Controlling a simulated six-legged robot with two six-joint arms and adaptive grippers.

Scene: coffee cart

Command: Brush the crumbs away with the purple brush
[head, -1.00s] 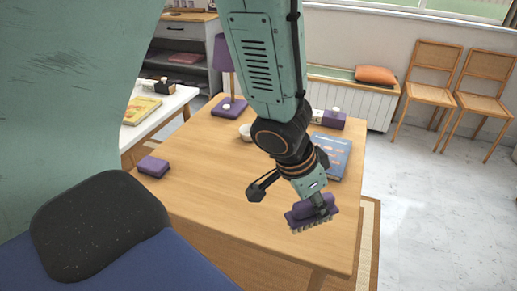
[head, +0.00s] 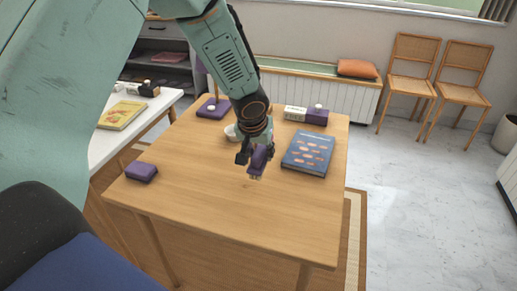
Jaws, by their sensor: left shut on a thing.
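My left gripper (head: 256,157) is shut on the purple brush (head: 259,160) over the middle of the wooden table (head: 210,205). The brush's pale bristles point down. I cannot tell whether they touch the table top. I cannot make out any crumbs on the table at this size. My right gripper is not in view.
A blue book (head: 308,154) lies right of the brush. A white bowl (head: 231,133) stands just behind my gripper. A purple block (head: 141,172) sits at the table's left edge, and a purple lamp base (head: 213,109) at the back left. The table's front is clear.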

